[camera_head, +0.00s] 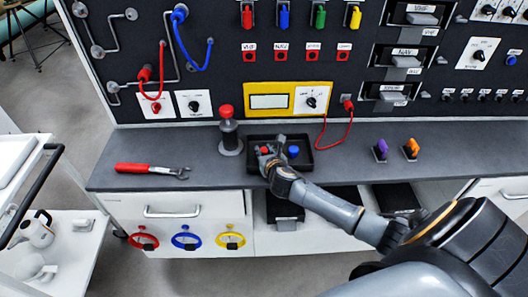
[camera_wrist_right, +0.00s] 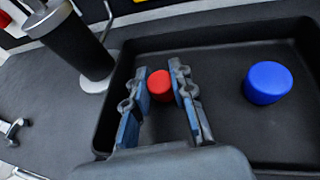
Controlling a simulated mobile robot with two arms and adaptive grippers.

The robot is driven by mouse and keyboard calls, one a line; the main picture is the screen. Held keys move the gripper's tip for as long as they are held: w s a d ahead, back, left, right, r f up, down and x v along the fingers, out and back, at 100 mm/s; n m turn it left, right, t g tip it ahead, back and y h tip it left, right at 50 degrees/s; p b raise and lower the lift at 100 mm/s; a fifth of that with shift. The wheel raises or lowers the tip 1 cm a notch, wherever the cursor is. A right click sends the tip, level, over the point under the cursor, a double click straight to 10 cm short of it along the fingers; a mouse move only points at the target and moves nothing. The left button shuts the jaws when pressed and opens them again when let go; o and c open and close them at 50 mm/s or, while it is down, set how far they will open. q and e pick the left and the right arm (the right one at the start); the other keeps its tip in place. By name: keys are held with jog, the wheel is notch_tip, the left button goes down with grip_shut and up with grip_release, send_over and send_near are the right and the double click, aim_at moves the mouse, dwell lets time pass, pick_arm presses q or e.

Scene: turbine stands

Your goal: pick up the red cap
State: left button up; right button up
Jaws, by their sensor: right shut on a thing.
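The red cap (camera_wrist_right: 160,86) is a short round cap in the black tray (camera_wrist_right: 225,130). In the head view the red cap (camera_head: 264,150) shows at the tray's left side, partly hidden by my gripper. My right gripper (camera_wrist_right: 159,72) reaches down into the tray with one finger on each side of the red cap and is shut on it. In the head view my right gripper (camera_head: 268,155) comes over the tray's front from the right. I cannot tell whether the cap is clear of the tray floor. My left gripper is in neither view.
A blue cap (camera_head: 294,151) stands in the tray (camera_head: 305,165), right of my gripper. A dark cylinder with a red top (camera_head: 230,135) stands left of the tray. A red-handled wrench (camera_head: 145,169) lies farther left. A control panel (camera_head: 230,65) rises behind the counter.

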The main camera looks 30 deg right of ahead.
aim_at(264, 150)
jog(key=shift+r, duration=0.1)
jog(key=shift+r, duration=0.25)
notch_tip(264, 150, up, 3)
jog(key=shift+f, duration=0.15)
jog(key=s+a+r+p, duration=0.1)
jog(key=s+a+r, duration=0.8)
jog(key=a, duration=0.1)
jog(key=shift+a+r, duration=0.3)
jog(key=shift+a, duration=0.05)
